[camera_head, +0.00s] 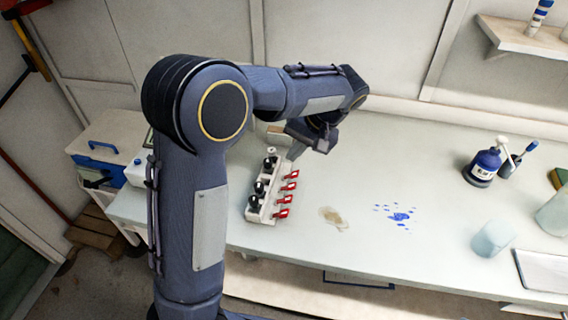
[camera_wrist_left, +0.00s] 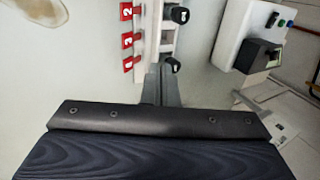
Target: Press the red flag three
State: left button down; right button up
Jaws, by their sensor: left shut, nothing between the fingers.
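A white block (camera_head: 264,208) on the bench carries a row of red flags and a row of black knobs. In the left wrist view, the flag marked 3 (camera_wrist_left: 127,39) lies between flag 2 (camera_wrist_left: 126,11) and flag 4 (camera_wrist_left: 128,62). In the head view, flag three (camera_head: 290,186) looks to be the second from the far end, its number too small to read. My left gripper (camera_head: 294,153) is shut and empty at the block's far end. In the wrist view its tips (camera_wrist_left: 160,72) are right of flag 4, apart from flag three. My right gripper is out of view.
A black knob (camera_wrist_left: 171,65) is close beside the fingertips. A dark-fronted box (camera_wrist_left: 258,55) stands to the right in the wrist view. A brown stain (camera_head: 333,217) and blue spots (camera_head: 399,215) mark the bench; a blue bottle (camera_head: 485,165) stands further right.

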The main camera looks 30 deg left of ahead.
pick_arm(q)
jog(key=shift+v, duration=1.15)
